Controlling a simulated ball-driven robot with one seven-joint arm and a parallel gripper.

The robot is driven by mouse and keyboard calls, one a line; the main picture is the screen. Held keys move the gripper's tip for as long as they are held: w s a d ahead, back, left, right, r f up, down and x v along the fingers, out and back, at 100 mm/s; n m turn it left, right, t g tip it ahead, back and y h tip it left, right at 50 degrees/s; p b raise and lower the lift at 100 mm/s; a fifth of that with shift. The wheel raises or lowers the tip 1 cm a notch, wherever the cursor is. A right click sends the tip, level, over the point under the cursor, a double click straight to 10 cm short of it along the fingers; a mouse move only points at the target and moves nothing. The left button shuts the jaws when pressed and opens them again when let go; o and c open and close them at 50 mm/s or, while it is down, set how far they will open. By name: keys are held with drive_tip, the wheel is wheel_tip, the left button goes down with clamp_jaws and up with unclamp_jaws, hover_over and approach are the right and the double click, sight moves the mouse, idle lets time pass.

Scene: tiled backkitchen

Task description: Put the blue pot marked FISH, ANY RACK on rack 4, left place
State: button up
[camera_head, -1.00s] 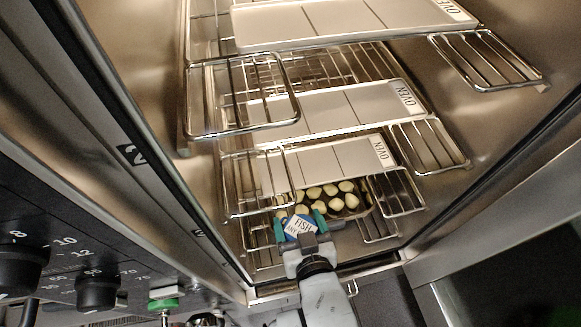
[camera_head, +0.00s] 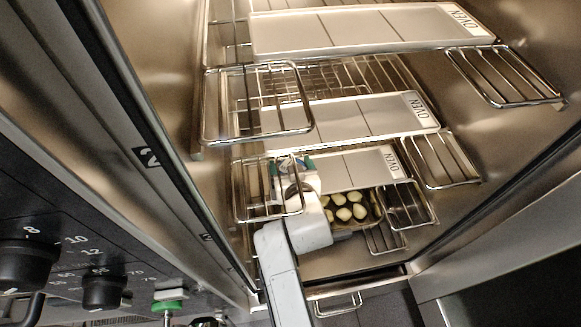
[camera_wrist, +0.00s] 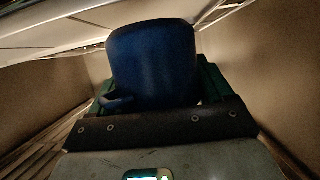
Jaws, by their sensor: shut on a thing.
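The blue pot (camera_wrist: 150,65) fills the middle of the wrist view, with a small handle low on its left. My gripper (camera_wrist: 150,88) is shut on it, with green fingers at both sides. In the head view, my gripper (camera_head: 292,166) is inside the oven, over the left part of the lowest white OVEN tray (camera_head: 362,166). There the pot is mostly hidden by my wrist, and its marking cannot be read. Which rack number this level has is not readable, and I cannot tell whether the pot touches the tray.
Two more white OVEN trays (camera_head: 372,28) (camera_head: 375,115) sit above. A dark tray of pale round pieces (camera_head: 345,208) lies below. Wire side racks (camera_head: 258,102) (camera_head: 505,77) flank the trays. A control panel with black knobs (camera_head: 28,262) stands left of the opening.

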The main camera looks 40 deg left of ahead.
drive_tip(key=shift+w+a+f, duration=0.2)
drive_tip(key=shift+a+f, duration=0.05)
drive_tip(key=shift+f, duration=0.4)
drive_tip(key=shift+f, duration=0.1)
drive_tip(key=shift+f, duration=0.15)
drive_tip(key=o, duration=1.2)
drive_tip(key=shift+c, duration=0.2)
drive_tip(key=shift+s+d+r, duration=0.1)
drive_tip(key=shift+d+r, duration=0.1)
drive_tip(key=p+v, duration=0.1)
drive_tip(key=v, duration=1)
drive_tip(key=shift+d+r, duration=0.25)
drive_tip(key=shift+s, duration=0.15)
